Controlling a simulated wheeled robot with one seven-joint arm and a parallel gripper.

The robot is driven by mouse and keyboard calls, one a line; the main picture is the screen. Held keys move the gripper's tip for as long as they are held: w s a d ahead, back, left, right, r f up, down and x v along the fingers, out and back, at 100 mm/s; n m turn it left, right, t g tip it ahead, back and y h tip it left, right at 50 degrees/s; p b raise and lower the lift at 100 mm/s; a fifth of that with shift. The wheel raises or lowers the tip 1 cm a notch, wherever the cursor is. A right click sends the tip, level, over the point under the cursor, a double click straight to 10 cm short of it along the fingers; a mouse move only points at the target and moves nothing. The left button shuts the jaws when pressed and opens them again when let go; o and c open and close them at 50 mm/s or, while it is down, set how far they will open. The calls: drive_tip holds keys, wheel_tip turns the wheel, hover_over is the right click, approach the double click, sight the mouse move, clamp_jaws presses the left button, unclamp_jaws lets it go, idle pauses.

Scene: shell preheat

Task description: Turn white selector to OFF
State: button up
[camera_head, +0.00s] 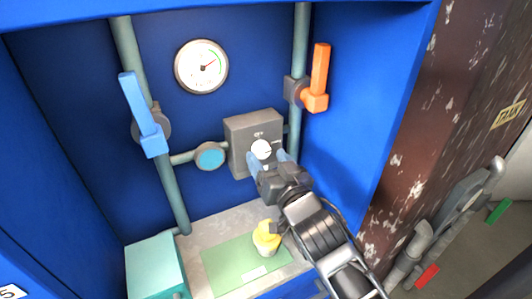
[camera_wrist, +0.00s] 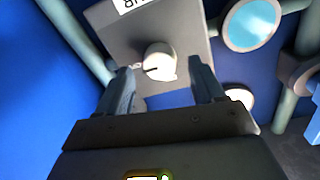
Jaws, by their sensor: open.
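The white selector (camera_head: 261,149) is a round knob on the front of a grey box (camera_head: 240,128) on the back wall. In the wrist view the white selector (camera_wrist: 159,62) shows a dark pointer line toward the picture's left, and the grey box (camera_wrist: 125,40) carries a partly cropped label. My gripper (camera_head: 270,158) is in front of the box. In the wrist view my gripper (camera_wrist: 160,78) is open, with one finger to each side of the knob and visible gaps between. I cannot tell whether the fingertips reach the knob's depth.
A blue lever valve (camera_head: 143,115) is at left and an orange lever valve (camera_head: 316,80) at right, on vertical pipes. A gauge (camera_head: 201,66) is above. A teal round cap (camera_head: 209,156) is beside the box. A yellow-topped bottle (camera_head: 266,238) stands on a green mat (camera_head: 222,270) below.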

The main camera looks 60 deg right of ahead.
drive_tip(key=shift+x, duration=0.85)
drive_tip(key=c, duration=1.1)
